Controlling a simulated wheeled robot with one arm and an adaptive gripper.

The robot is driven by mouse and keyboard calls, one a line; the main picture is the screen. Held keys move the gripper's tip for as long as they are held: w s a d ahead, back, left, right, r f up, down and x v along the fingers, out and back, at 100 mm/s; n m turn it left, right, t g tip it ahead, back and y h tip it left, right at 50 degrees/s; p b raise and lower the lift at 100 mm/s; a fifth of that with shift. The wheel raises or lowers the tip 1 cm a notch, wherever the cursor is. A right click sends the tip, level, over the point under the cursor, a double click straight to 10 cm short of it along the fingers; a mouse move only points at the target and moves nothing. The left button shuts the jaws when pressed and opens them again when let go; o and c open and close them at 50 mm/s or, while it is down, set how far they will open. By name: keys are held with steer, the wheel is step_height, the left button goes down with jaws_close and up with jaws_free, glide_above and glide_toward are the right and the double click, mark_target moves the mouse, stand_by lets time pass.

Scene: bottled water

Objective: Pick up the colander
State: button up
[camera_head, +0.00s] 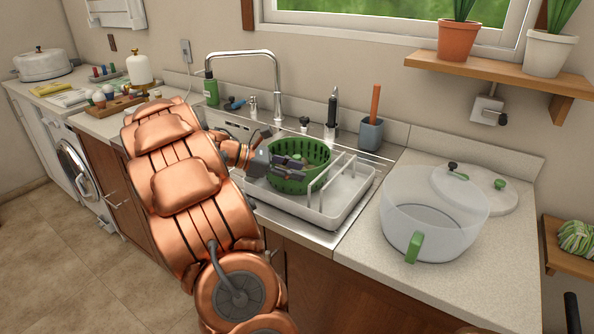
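The colander (313,155) is a green, round bowl with slots in its wall. It sits upright in a white dish rack (338,205) over the sink. My gripper (298,169) reaches in from the left, at the colander's near-left side. Its two dark fingers look spread apart and overlap the colander in the picture. I cannot tell whether they touch it. The gripper and fingers hide part of the colander's left rim and wall.
The faucet (278,75) rises behind the colander. A brush holder (370,133) stands behind the rack. A clear pot (431,220) with a green handle is on the right counter (388,285), whose front part is clear. A shelf (500,72) with plants hangs above.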

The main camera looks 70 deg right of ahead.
steer(key=shift+s+d+f, duration=0.1)
steer(key=shift+s, duration=0.1)
jaws_close()
stand_by(0.6)
